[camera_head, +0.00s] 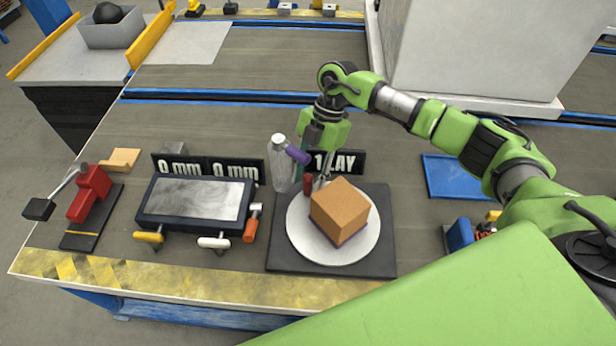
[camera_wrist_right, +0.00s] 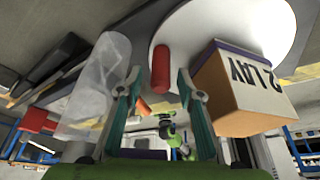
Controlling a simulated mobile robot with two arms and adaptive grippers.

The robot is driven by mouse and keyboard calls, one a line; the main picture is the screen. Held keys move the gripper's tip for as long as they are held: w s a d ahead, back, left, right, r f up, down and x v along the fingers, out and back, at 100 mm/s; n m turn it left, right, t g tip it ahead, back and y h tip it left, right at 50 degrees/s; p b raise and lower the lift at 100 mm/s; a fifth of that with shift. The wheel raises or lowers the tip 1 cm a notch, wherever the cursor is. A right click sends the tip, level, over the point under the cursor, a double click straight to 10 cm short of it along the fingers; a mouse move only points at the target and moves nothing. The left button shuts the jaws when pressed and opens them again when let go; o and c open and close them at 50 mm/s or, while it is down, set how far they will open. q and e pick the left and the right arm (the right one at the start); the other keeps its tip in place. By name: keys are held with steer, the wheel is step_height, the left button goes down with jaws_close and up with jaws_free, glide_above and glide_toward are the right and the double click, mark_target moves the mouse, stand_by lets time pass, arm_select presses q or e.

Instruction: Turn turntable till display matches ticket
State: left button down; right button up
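The turntable is a white disc (camera_head: 300,235) on a dark square base (camera_head: 384,262). An orange-brown box (camera_head: 338,210) sits on it. The box also shows in the right wrist view (camera_wrist_right: 232,95), with "2 LAY" on a pale side face. A red peg (camera_head: 308,184) stands at the disc's far edge. My right gripper (camera_wrist_right: 160,80) is open, its teal fingers either side of the red peg (camera_wrist_right: 160,68), with visible gaps. A black sign (camera_head: 346,162) reading about "1 LAY" stands behind the turntable, partly hidden by my gripper. My left gripper is not in view.
A clear bottle (camera_head: 281,170) stands close left of my right gripper. Left of the turntable are a grey-topped tray (camera_head: 195,200), "mm" signs (camera_head: 208,167) and a red clamp-like tool (camera_head: 90,193). A blue mat (camera_head: 455,177) lies to the right.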

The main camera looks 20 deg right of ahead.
steer(key=v, duration=1.2)
steer(key=shift+w, duration=0.1)
steer(key=shift+c, duration=0.3)
